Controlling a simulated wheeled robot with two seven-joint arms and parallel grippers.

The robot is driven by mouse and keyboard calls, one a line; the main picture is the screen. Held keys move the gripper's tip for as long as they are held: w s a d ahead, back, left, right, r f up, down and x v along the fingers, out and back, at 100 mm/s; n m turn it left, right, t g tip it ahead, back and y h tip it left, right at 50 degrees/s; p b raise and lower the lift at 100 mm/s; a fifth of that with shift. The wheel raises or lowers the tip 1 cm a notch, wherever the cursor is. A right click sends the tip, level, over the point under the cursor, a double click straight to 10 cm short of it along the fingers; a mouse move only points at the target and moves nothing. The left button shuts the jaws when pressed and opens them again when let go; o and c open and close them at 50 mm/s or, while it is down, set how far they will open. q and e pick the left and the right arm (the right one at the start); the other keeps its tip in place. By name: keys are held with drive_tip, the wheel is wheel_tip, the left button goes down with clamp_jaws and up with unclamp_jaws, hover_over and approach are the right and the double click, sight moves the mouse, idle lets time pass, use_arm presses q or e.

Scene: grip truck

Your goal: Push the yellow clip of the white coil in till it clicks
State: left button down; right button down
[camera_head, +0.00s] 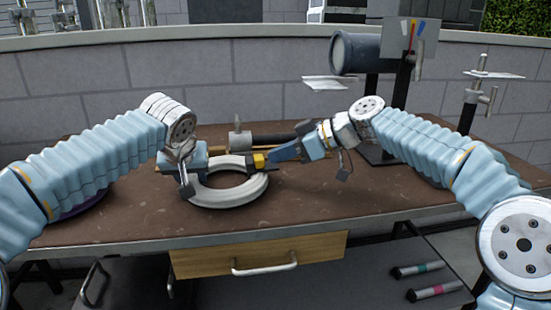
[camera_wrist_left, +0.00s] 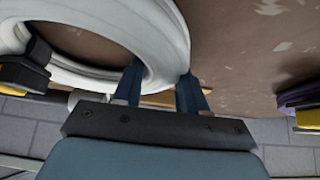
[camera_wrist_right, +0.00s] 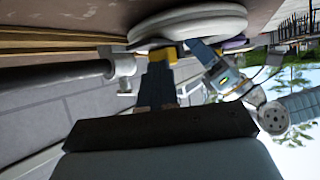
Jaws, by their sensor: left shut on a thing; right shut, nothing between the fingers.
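The white coil (camera_head: 229,192) lies flat on the brown table. Its yellow clip (camera_head: 259,161) is on its right side, with a dark part beside it. My left gripper (camera_head: 186,172) is shut on the coil's left side; in the left wrist view its fingers straddle the white band (camera_wrist_left: 172,45). My right gripper (camera_head: 272,156) is shut and empty, its fingertips pointing left at the clip, touching or very close. In the right wrist view the clip (camera_wrist_right: 165,53) shows just beyond the shut fingers (camera_wrist_right: 160,80), which hide part of it.
A grey and black rod-like tool (camera_head: 270,139) lies behind the coil. A purple round thing (camera_head: 82,205) is at the left, partly behind my left arm. A dark cylinder on a stand (camera_head: 357,53) rises at the back right. The table front is clear above the wooden drawer (camera_head: 250,257).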

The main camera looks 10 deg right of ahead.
use_arm(q)
drive_tip(key=shift+f, duration=0.15)
use_arm(e)
drive_tip(key=shift+d+r, duration=0.15)
drive_tip(key=shift+d, duration=0.2)
use_arm(q)
drive_tip(key=shift+a, duration=0.1)
use_arm(e)
drive_tip(key=shift+r, duration=0.2)
use_arm(q)
drive_tip(key=shift+w+a, duration=0.1)
drive_tip(key=shift+a, duration=0.15)
use_arm(e)
wheel_tip(320, 180, up, 7)
drive_tip(key=shift+f, duration=0.2)
drive_tip(key=shift+d, duration=0.1)
use_arm(q)
drive_tip(key=shift+c, duration=2.2)
unclamp_jaws()
use_arm(e)
drive_tip(key=shift+w, duration=0.1)
use_arm(q)
drive_tip(key=shift+d+r, duration=0.1)
drive_tip(key=shift+r, duration=0.1)
